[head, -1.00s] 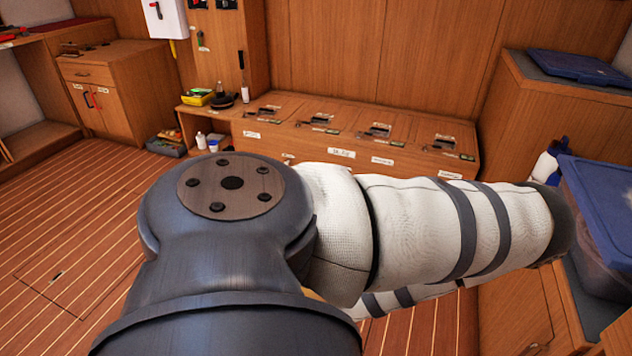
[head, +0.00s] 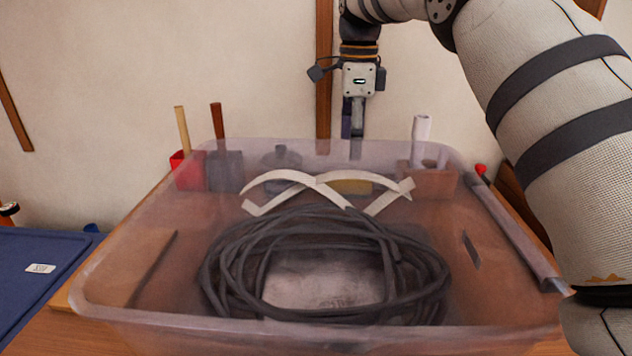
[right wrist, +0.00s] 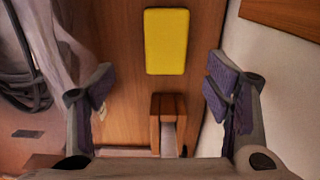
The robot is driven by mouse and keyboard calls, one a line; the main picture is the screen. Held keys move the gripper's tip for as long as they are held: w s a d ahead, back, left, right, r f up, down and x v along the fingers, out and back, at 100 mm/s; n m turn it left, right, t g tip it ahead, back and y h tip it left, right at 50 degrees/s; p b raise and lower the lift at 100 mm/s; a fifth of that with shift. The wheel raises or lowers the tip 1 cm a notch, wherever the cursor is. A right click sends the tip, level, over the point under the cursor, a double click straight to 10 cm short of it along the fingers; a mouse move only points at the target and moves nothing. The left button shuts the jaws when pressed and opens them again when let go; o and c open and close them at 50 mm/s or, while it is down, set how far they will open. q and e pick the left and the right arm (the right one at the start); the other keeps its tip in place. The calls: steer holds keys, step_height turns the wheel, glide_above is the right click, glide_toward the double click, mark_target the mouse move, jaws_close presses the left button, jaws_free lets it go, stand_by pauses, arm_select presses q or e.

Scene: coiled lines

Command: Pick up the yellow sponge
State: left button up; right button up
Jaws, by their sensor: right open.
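The yellow sponge (right wrist: 166,41) lies flat on a brown wooden surface in the right wrist view, ahead of my right gripper (right wrist: 158,92). The gripper's two fingers are spread wide and nothing is between them. In the head view a dull yellow patch, which looks like the sponge (head: 350,187), shows through the far wall of the clear bin. My right gripper (head: 355,140) hangs pointing down behind the bin's far rim, above that patch. My left gripper is in neither view.
The clear bin (head: 110,245) holds a coiled black line (head: 235,275) and pale strips (head: 280,178). Behind it stand a red holder (head: 188,172), dark containers and a brown block (head: 428,180).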

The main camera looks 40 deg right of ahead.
steer(key=f, duration=0.6)
steer(key=w+f, duration=0.1)
steer(key=f, duration=0.2)
steer(key=shift+d, duration=0.1)
steer(key=shift+s, duration=0.1)
steer(key=c, duration=1)
